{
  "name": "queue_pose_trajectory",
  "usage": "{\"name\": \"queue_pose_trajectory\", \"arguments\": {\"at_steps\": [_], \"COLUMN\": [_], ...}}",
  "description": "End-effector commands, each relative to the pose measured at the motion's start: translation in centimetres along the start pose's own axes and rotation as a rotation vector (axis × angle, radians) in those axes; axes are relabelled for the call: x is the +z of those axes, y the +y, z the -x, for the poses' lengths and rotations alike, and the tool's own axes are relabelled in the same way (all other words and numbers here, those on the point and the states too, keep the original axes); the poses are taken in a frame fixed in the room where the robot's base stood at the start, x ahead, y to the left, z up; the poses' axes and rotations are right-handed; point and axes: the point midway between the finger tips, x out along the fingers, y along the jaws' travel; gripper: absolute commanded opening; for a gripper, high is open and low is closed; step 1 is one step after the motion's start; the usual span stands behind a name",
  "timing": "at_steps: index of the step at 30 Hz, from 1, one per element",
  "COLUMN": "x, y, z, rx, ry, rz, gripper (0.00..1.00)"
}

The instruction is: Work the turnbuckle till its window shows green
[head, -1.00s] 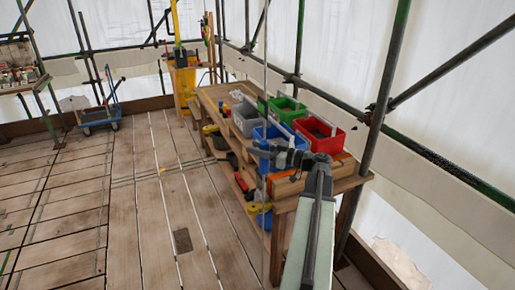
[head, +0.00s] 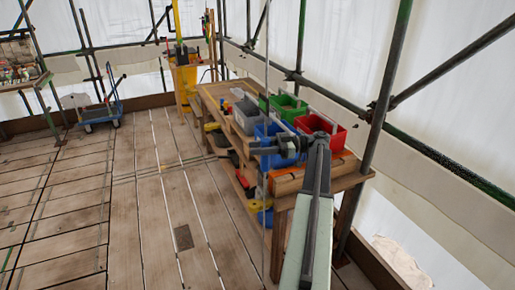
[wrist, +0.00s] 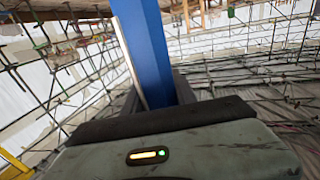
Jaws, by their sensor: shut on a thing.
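In the wrist view a blue bar (wrist: 152,50) stands between the dark jaws of my gripper (wrist: 160,98), which is shut on it. A pale strip (wrist: 128,55) runs along its left side. The bar may be the turnbuckle body, but I cannot tell for sure. In the head view my gripper (head: 258,151) is beside a thin upright wire (head: 266,75), left of the crates. No turnbuckle window can be made out; the lit amber and green slot (wrist: 148,155) is on my own gripper's housing.
A wooden bench (head: 280,193) holds a red crate (head: 330,140), a green crate (head: 287,107), a grey crate (head: 247,117) and a blue crate (head: 268,132). A scaffold pole (head: 385,100) stands right of my arm.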

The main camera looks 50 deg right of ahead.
Motion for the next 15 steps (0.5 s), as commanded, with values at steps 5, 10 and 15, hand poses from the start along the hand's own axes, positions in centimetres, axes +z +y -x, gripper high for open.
{"name": "queue_pose_trajectory", "arguments": {"at_steps": [5,10,15], "x": [0.00,0.00,0.00], "y": [-0.02,-0.03,-0.03], "z": [0.05,0.05,0.00], "rx": [-0.011,-0.011,-0.011], "ry": [0.000,0.000,0.000], "rz": [0.000,0.000,0.000], "gripper": [0.00,0.00,0.44]}}
